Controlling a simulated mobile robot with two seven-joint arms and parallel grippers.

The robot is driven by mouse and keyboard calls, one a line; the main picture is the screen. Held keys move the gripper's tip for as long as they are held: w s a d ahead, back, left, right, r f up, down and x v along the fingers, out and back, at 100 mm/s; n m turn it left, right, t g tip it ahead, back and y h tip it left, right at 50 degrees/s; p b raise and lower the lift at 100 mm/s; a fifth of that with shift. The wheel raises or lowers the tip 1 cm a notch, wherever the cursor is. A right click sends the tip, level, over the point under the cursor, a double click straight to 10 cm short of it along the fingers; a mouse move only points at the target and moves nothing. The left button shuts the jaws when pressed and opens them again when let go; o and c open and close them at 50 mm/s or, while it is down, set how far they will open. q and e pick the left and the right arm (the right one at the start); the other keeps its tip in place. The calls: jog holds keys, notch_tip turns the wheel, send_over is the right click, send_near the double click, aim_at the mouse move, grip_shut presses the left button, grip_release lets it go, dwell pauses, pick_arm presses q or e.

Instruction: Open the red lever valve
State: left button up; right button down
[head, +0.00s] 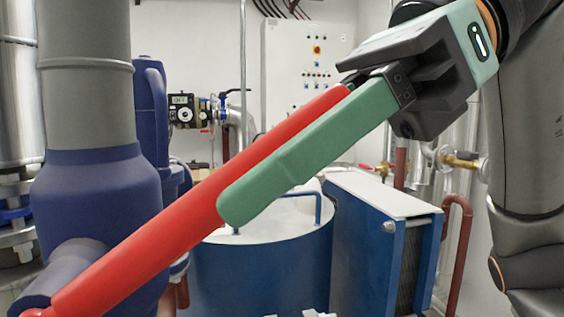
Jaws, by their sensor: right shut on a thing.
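The red lever (180,222) runs from a blue-grey valve body (95,190) at the lower left up towards the middle of the head view, tilted. My right gripper (235,200) comes in from the upper right, with its long green finger lying along the lever. It is shut on the lever. The green finger in front hides part of the lever, and the other finger is mostly hidden behind it. My left gripper is not in view.
A grey vertical pipe (85,75) rises above the valve. A blue tank (265,270) and a blue plate exchanger with a white top (380,195) stand behind the lever. A white control cabinet (285,75) is at the back wall.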

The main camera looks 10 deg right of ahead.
jog(key=shift+a+r+h, duration=0.45)
jog(key=shift+r+h, duration=0.05)
jog(key=shift+r, duration=0.25)
jog(key=c, duration=0.8)
grip_release()
jog(key=v, duration=1.2)
jog(key=shift+d+r, duration=0.15)
jog(key=shift+s, duration=0.1)
